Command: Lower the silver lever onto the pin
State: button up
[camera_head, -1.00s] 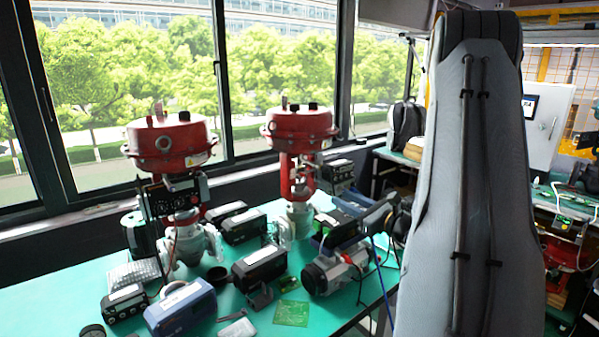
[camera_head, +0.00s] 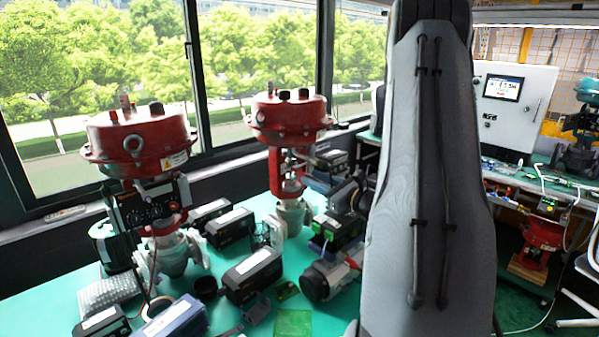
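Two red valve actuators stand on the green table. The nearer one (camera_head: 140,145) is at the left, with a black positioner box (camera_head: 150,203) on its stem and a grey valve body (camera_head: 172,254) below. The farther one (camera_head: 289,120) is near the middle, on a red yoke above a grey body (camera_head: 291,217). I cannot make out the silver lever or the pin; they are too small or hidden. My grey arm link stands tall right of centre and covers part of the scene. I cannot see my gripper's fingers.
Several black boxes, one of them here (camera_head: 252,275), a blue device (camera_head: 175,318) and a green circuit board (camera_head: 294,323) crowd the table (camera_head: 225,313). A grey motor-like unit (camera_head: 322,279) lies near my arm. A white control cabinet (camera_head: 512,105) stands at the back right.

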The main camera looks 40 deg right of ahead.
jog(key=w+p, duration=0.2)
jog(key=w, duration=0.4)
jog(key=shift+a, duration=0.4)
jog(key=shift+w, duration=0.1)
grip_shut()
